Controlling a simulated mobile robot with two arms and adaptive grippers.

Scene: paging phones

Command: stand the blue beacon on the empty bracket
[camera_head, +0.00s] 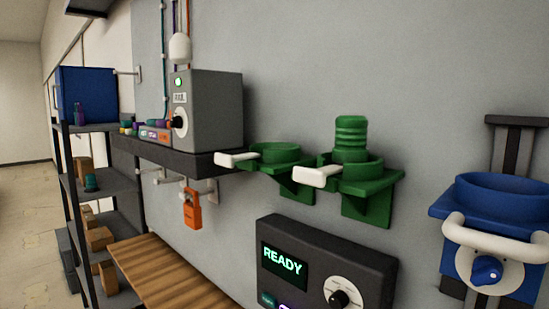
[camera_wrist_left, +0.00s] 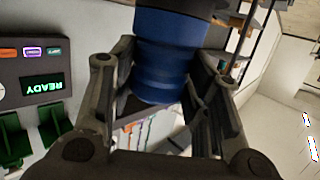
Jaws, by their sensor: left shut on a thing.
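My left gripper (camera_wrist_left: 167,72) is shut on a blue ribbed cylinder, the blue beacon (camera_wrist_left: 168,45), in the left wrist view; the beacon's far end is cut off by the frame's top edge. In the head view, neither gripper nor the beacon shows. On the wall, an empty green bracket (camera_head: 295,178) with a ring and a white lever stands left of a second green bracket (camera_head: 378,190). A green ribbed beacon (camera_head: 351,138) stands upright in that second bracket. At the right, a blue wall holder (camera_head: 490,222) with a round cup shows nothing standing in it.
A dark panel (camera_head: 325,262) reading READY is below the green brackets. A grey box (camera_head: 212,105) sits on a dark wall shelf (camera_head: 185,156) left of them. An orange padlock (camera_head: 192,209) hangs below it. A wooden slatted surface (camera_head: 170,270) and shelving (camera_head: 100,185) are at left.

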